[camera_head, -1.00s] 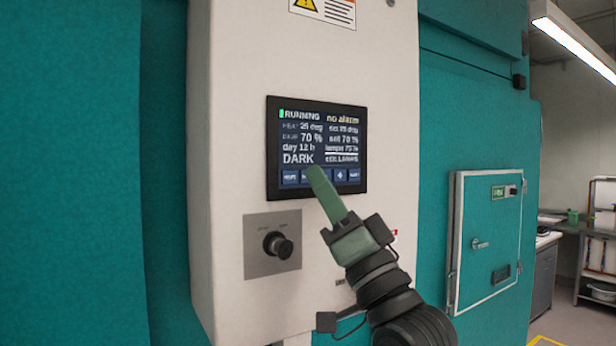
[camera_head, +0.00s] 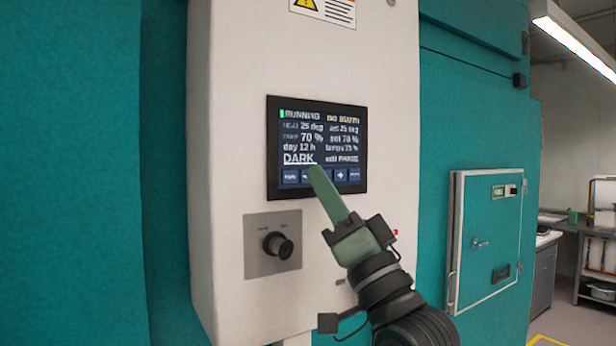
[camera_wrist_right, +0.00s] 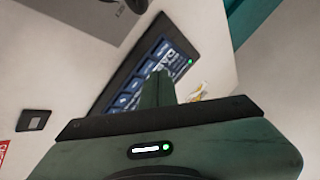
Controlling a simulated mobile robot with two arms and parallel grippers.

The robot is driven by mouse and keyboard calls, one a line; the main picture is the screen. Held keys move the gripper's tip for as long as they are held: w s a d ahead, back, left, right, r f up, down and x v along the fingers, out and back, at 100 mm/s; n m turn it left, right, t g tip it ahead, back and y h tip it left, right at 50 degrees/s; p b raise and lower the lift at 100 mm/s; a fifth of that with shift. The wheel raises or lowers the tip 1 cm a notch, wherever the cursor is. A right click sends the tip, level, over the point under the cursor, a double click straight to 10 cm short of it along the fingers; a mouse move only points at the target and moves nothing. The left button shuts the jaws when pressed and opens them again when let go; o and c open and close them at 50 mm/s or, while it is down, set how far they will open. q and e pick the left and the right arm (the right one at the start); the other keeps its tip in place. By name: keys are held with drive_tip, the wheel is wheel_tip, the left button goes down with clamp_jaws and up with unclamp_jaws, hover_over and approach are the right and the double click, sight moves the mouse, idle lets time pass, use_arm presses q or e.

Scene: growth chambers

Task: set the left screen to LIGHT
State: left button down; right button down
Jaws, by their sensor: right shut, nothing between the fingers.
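The screen (camera_head: 317,120) is a dark panel on the white control cabinet. It reads RUNNING, day 12 h and DARK, with a line under DARK and what looks like "edit PHASE" at lower right. A row of blue buttons (camera_head: 347,175) runs along its bottom, with a right arrow among them. My right gripper (camera_head: 314,172), green and shut with nothing in it, has its tips over the middle of this row and hides part of it. I cannot tell whether they touch. The screen also shows tilted in the right wrist view (camera_wrist_right: 127,88), behind the fingers. My left gripper is not in view.
A black knob (camera_head: 278,246) on a grey plate sits below the screen on the white cabinet (camera_head: 235,150). A small chamber door (camera_head: 488,240) with a handle is in the teal wall at right. Shelves stand at the far right.

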drive_tip(key=shift+s+d, duration=0.2)
drive_tip(key=shift+s, duration=0.05)
drive_tip(key=shift+s+d, duration=0.75)
drive_tip(key=shift+s, duration=0.25)
drive_tip(key=shift+s+d, duration=0.7)
drive_tip(key=shift+s, duration=0.3)
drive_tip(key=shift+f, duration=0.1)
idle(2.0)
